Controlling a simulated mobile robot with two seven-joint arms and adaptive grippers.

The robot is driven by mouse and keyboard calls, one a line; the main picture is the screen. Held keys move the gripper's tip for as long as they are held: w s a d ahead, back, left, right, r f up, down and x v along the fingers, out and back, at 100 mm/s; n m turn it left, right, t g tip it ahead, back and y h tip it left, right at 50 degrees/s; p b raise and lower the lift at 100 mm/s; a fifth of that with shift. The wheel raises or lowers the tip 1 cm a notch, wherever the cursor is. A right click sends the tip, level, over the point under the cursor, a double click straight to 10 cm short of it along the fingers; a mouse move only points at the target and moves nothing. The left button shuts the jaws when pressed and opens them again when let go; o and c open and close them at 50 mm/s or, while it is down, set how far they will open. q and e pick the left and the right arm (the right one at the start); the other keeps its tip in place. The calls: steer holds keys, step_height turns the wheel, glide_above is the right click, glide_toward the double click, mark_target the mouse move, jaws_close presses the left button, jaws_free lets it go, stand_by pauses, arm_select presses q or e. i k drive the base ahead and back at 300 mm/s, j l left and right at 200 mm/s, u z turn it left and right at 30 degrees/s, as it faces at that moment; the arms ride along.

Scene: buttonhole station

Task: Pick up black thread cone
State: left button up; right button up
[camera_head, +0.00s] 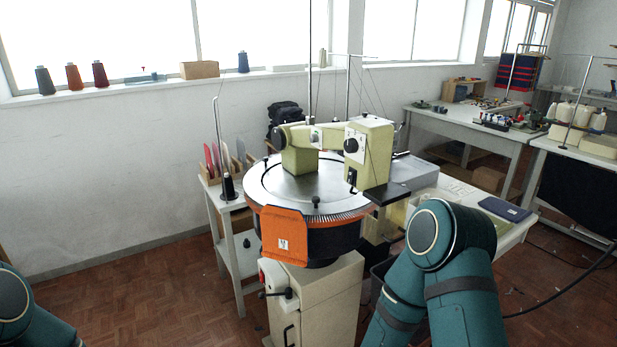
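A black thread cone (228,187) stands upright on the small grey side table (213,203), left of the round machine, beside a thin metal thread stand. My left arm shows only as a teal link at the lower left edge. My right arm's teal links fill the lower right, in front of the machine's right side. Neither gripper shows in this view.
The round machine (268,187) with an orange front plate (284,234) stands right beside the side table. A rack of coloured boards (222,160) sits behind the cone. Other cones, including a dark grey one (45,81), stand on the windowsill. Floor left of the table is clear.

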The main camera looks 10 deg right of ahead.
mark_target(230, 192)
steer(key=i+j+z, duration=0.1)
steer(key=j+z, duration=0.25)
steer(key=i+j+z, duration=0.1)
steer(key=j+z, duration=0.25)
steer(key=j, duration=0.15)
steer(key=j+z, duration=0.25)
steer(key=j, duration=1.55)
